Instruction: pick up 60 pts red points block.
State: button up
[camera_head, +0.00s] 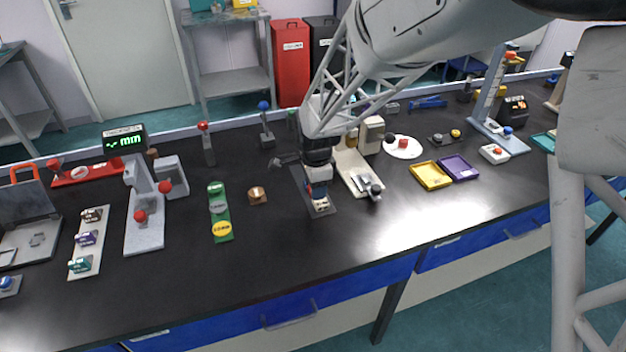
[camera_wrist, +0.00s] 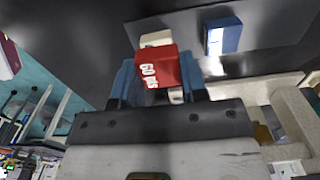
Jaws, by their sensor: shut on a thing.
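The red block marked "60 pts" (camera_wrist: 170,66) is between my gripper's blue fingers (camera_wrist: 158,80) in the wrist view. The gripper is shut on it. In the head view my gripper (camera_head: 317,184) points down over a dark grey plate (camera_head: 328,207) on the black bench; the fingers mostly hide the block there. A white block (camera_wrist: 156,38) shows just beyond the red one in the wrist view, and a blue block (camera_wrist: 224,36) lies to its right on the plate. I cannot tell whether the red block is clear of the plate.
A beige device (camera_head: 352,172) stands close right of my gripper. A small brown block (camera_head: 257,195) and a green strip (camera_head: 219,212) lie to the left. Yellow (camera_head: 431,176) and purple (camera_head: 458,167) trays are farther right. The bench front is clear.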

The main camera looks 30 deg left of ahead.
jog(key=shift+s+d, duration=0.25)
jog(key=shift+s, duration=0.05)
jog(key=shift+d, duration=0.1)
dwell(0.5)
